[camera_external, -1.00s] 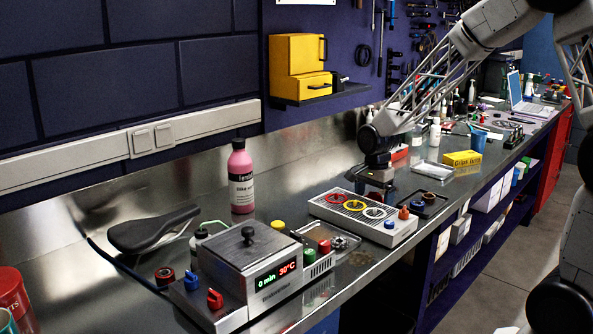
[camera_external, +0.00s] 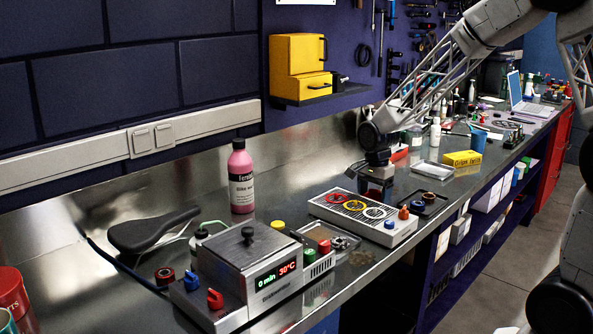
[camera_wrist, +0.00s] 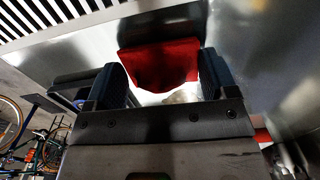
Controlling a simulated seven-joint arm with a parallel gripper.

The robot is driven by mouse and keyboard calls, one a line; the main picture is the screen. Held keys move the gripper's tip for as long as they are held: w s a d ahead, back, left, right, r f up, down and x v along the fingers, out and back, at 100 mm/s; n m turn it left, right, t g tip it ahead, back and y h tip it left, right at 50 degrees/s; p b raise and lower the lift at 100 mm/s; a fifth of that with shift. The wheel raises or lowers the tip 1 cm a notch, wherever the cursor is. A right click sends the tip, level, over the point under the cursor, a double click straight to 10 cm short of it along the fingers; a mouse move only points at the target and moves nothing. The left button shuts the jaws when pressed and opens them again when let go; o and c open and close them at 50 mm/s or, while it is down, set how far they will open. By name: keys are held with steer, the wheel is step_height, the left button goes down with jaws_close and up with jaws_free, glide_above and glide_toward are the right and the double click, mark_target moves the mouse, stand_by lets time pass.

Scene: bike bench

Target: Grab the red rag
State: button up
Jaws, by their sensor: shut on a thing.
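The red rag (camera_wrist: 160,60) shows in the wrist view as a dark-edged red cloth between the two fingers of my gripper (camera_wrist: 161,76). The fingers are shut on it, and its upper edge spreads out beyond the fingertips. In the outside view my gripper (camera_external: 376,188) points down over the bench, just behind the grey box with coloured rings (camera_external: 362,214).
The pink bottle (camera_external: 241,178) stands to the left against the back wall. A small black tray (camera_external: 422,202) lies to the right, with a yellow box (camera_external: 462,158) farther back. The heated grey bath (camera_external: 250,262) is at the front left.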

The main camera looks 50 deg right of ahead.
mark_target(375, 190)
step_height(375, 190, up, 9)
steer(key=shift+r, duration=0.1)
stand_by(0.4)
